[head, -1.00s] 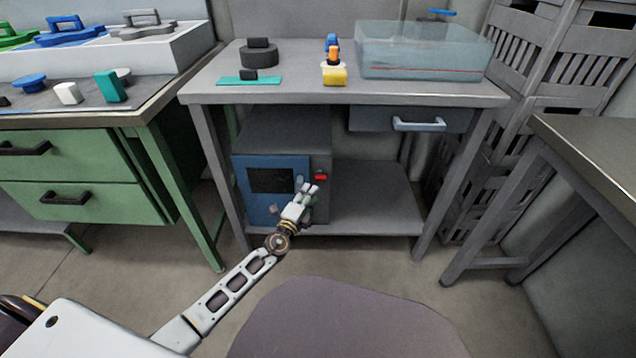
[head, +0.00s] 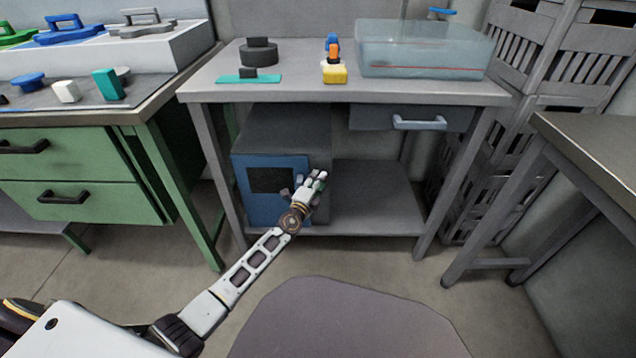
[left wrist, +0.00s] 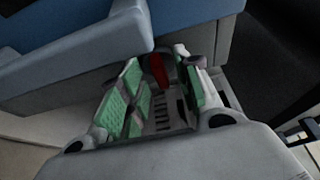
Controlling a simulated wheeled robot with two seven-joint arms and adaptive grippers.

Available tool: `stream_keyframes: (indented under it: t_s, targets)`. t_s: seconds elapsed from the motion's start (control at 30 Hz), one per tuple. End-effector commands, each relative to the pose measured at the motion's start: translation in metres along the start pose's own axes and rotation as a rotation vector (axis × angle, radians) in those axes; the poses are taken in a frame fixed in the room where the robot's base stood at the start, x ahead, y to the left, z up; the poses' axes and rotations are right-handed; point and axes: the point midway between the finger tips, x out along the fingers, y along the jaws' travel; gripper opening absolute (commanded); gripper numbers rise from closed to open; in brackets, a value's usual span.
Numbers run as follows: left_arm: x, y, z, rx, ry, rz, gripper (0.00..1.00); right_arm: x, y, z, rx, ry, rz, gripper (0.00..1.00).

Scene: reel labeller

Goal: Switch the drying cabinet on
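The drying cabinet (head: 285,135) is a grey box with a blue door (head: 262,207) and a dark window, on the lower shelf of the grey bench. The door looks shut. My left gripper (head: 320,178) is at the right part of the cabinet's front and hides the red switch in the head view. In the left wrist view the red switch (left wrist: 160,70) shows between the green finger pads of my left gripper (left wrist: 163,78). The fingers are apart; whether they touch the switch I cannot tell. My right gripper is not in view.
The bench top (head: 300,92) is above the arm, with a drawer (head: 415,119) at right. The lower shelf (head: 375,200) is clear right of the cabinet.

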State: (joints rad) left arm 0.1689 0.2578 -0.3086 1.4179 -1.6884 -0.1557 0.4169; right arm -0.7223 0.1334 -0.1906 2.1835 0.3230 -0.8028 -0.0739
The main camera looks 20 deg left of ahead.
Motion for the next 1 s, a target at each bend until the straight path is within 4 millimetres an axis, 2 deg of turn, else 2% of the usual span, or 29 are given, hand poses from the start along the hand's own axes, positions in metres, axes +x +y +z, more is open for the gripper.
stream_keyframes:
  t_s: [0.37, 0.63, 1.0]
  targets:
    - [0.002, 0.0, -0.0003, 0.0, 0.0, 0.0, 0.33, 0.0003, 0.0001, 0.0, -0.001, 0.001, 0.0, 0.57]
    - [0.0019, 0.0, -0.0003, 0.0, 0.0, 0.0, 0.0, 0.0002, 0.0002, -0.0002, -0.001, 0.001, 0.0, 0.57]
    - [0.0018, -0.0002, -0.0003, 0.006, 0.001, 0.004, 0.0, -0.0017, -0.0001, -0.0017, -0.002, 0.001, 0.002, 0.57]
